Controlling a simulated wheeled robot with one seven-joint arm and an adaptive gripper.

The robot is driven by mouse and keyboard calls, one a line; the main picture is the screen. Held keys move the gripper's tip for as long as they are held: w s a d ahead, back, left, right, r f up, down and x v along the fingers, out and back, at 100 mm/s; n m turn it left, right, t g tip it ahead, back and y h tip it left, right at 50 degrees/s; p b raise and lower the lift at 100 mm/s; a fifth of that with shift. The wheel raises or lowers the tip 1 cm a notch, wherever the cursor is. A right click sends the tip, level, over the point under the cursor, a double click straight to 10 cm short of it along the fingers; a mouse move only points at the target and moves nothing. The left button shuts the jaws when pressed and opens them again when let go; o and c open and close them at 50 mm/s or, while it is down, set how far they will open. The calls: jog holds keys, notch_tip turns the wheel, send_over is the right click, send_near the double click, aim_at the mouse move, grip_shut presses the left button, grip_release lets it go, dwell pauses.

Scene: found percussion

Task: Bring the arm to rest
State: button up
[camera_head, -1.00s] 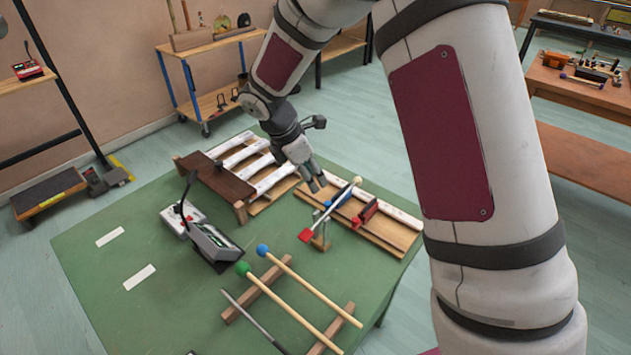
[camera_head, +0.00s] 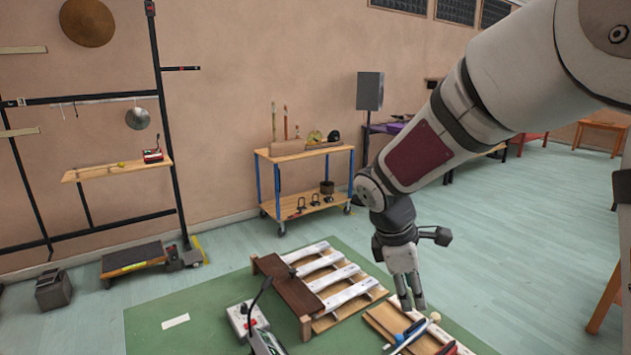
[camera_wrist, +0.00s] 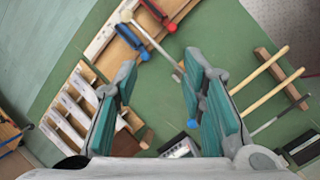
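My arm reaches in from the upper right of the head view, with my gripper (camera_head: 412,302) pointing down over the green table (camera_head: 205,300). The wrist view shows its two teal-padded fingers (camera_wrist: 158,100) spread apart with nothing held between them. In the head view the fingertips appear between a slatted wooden frame with white bars (camera_head: 325,275) and a board (camera_head: 385,318) with blue and red parts. The gap between fingertips and these things is hard to judge.
A mallet (camera_wrist: 165,52) lies beyond the fingers. Other mallets (camera_wrist: 265,70) lie at the wrist view's right. A grey-white box (camera_head: 240,318) stands on the table. A wheeled cart (camera_head: 300,180) and wall rack (camera_head: 165,130) stand behind. Open floor (camera_head: 500,270) lies right.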

jog(key=s+d+r+m+t+y, duration=0.1)
jog(key=s+d+r+m, duration=0.1)
jog(key=s+r+m, duration=0.8)
jog(key=s+a+m+t+y, duration=0.1)
jog(key=s+m, duration=0.4)
jog(key=s, duration=1)
jog(key=shift+s+r+t+y, duration=0.4)
jog(key=shift+t+y, duration=0.1)
jog(key=shift+y, duration=0.5)
jog(key=shift+o, duration=0.2)
